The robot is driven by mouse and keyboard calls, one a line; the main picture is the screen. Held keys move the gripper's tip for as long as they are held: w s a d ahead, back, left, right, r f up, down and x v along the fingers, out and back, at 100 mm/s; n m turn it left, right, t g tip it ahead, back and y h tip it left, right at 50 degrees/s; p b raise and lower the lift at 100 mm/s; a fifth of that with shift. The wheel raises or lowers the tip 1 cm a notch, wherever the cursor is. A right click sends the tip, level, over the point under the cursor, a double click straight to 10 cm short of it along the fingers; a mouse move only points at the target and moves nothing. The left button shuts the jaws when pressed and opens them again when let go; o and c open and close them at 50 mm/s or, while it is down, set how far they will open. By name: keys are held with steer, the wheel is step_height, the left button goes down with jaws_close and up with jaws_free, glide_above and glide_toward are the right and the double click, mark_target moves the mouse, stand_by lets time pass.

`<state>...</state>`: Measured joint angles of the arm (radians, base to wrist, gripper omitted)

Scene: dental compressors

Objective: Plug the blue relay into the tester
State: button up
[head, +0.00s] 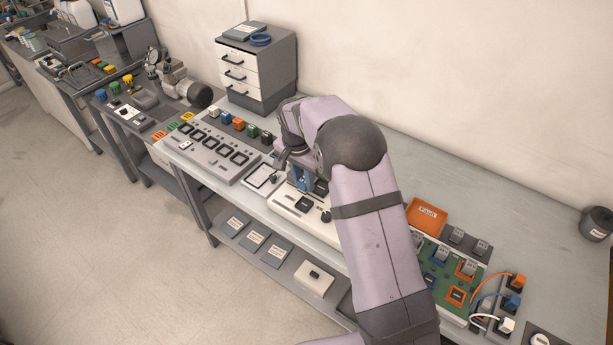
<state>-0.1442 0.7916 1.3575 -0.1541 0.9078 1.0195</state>
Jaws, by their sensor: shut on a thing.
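The blue relay (302,180) is upright below my gripper (296,163), which is shut on it. The relay is partly covered by the gripper and my arm. It is over or at the white tester (283,204), near the tester's back left. I cannot tell whether its pins are in a socket or just above one. The tester shows a dark socket or display (304,203) and a dark knob (326,216) at its front. My forearm hides the tester's right part.
A grey panel (214,150) with several black-framed sockets lies to the left, with a row of coloured relays behind it. A drawer cabinet (259,75) stands at the back. A green circuit board (446,272), an orange box (427,218) and plugged cables are at the right.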

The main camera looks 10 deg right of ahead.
steer(key=shift+f, duration=0.2)
steer(key=b, duration=0.4)
glide_above(306, 204)
steer(key=shift+a+f, duration=0.15)
steer(key=shift+f, duration=1.1)
steer(key=shift+a+f, duration=0.1)
steer(key=shift+f, duration=1.15)
steer(key=shift+f+b, duration=0.4)
steer(key=shift+f, duration=0.55)
steer(key=shift+s, duration=0.1)
